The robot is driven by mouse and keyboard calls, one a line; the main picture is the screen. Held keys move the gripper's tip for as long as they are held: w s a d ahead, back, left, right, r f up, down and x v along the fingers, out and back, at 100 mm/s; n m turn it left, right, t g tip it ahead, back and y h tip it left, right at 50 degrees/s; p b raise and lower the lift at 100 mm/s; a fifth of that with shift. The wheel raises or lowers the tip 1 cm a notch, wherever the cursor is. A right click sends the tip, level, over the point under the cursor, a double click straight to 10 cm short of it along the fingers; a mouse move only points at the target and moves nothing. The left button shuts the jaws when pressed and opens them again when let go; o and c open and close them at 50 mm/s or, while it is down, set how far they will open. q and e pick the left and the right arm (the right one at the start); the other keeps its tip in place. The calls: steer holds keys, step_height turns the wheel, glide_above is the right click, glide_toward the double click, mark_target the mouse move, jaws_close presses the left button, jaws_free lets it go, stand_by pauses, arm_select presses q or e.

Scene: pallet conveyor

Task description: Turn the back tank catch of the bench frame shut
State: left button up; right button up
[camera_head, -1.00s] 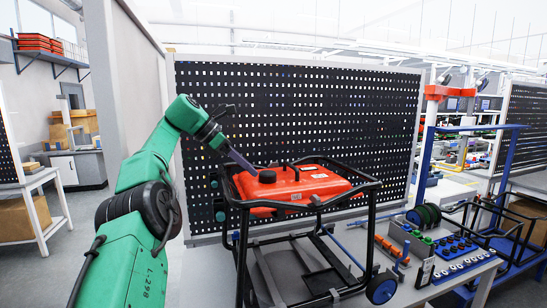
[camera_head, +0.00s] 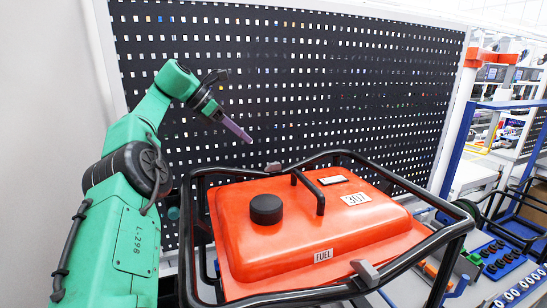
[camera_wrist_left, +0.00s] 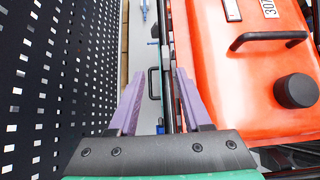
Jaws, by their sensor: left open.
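The red fuel tank (camera_head: 300,225), with a black cap (camera_head: 266,209) and handle, sits inside the black tube bench frame (camera_head: 455,235). The back tank catch (camera_head: 273,167) is a small grey piece at the back rail. A second grey catch (camera_head: 365,272) sits at the front rail. My left gripper (camera_head: 249,140) is above and a little left of the back catch, apart from it. The left wrist view shows its purple jaws (camera_wrist_left: 158,95) open and empty, beside the tank (camera_wrist_left: 225,90). I cannot make out the back catch there. My right gripper is not in view.
A black perforated panel (camera_head: 300,85) stands close behind the frame and runs along the left of the wrist view. A blue post (camera_head: 460,140) and a blue tray of dark parts (camera_head: 500,258) are at the right.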

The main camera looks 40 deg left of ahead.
mark_target(277, 163)
arm_select(q)
steer(key=x, duration=1.3)
steer(key=shift+d+r, duration=0.2)
steer(key=shift+d, duration=0.05)
steer(key=shift+d+f, duration=0.15)
steer(key=shift+d, duration=0.05)
steer(key=shift+s+d, duration=0.2)
steer(key=shift+s, duration=0.05)
steer(key=shift+c, duration=0.6)
steer(key=shift+a, duration=0.15)
jaws_close()
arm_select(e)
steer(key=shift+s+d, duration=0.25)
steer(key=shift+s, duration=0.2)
